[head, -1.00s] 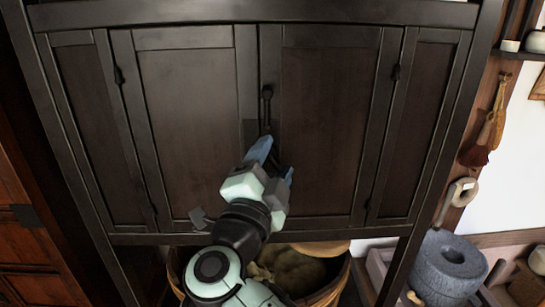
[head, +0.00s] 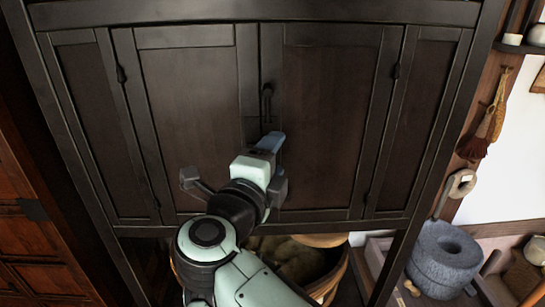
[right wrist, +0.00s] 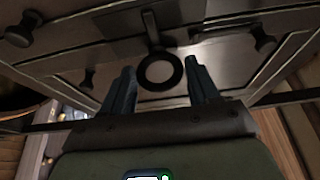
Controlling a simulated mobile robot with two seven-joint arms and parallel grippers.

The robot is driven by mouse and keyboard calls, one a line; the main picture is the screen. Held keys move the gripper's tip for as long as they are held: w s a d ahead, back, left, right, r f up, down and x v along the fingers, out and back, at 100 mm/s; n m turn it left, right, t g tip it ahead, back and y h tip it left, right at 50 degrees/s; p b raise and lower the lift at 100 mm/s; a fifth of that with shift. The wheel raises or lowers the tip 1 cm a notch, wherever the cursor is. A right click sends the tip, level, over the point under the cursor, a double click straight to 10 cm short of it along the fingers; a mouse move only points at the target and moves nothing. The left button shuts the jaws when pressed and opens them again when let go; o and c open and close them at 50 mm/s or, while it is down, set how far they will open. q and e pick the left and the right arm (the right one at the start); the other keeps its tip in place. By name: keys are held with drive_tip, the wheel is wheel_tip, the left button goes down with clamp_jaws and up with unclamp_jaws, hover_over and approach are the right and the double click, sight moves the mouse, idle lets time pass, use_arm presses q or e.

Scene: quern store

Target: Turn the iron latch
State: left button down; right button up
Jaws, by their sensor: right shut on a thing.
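The iron latch (head: 267,100) is a dark, narrow fitting hanging upright on the middle seam between the two doors of a dark wooden cabinet (head: 195,130). In the right wrist view its dark ring (right wrist: 160,71) lies between my fingers, below a short bar. My right gripper (head: 270,142) reaches up from below, at the lower end of the latch, and is shut on it. In the right wrist view the gripper (right wrist: 162,85) shows a blue-grey finger on either side of the ring. The exact contact is hidden. My left gripper is out of view.
A wooden tub (head: 325,275) with a sack-like filling stands under the cabinet. A grey stone quern (head: 443,258) is at the lower right. A brush (head: 490,120) hangs on the right post. A reddish chest (head: 45,245) stands at the left. The air before the doors is clear.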

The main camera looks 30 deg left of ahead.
idle(0.3)
drive_tip(key=o, duration=1)
drive_tip(key=shift+c, duration=0.2)
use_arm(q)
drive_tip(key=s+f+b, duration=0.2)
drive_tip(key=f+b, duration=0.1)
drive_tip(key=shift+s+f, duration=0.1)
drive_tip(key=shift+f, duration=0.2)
use_arm(e)
drive_tip(key=s+d, duration=0.2)
drive_tip(key=s, duration=1.1)
drive_tip(key=shift+s, duration=0.15)
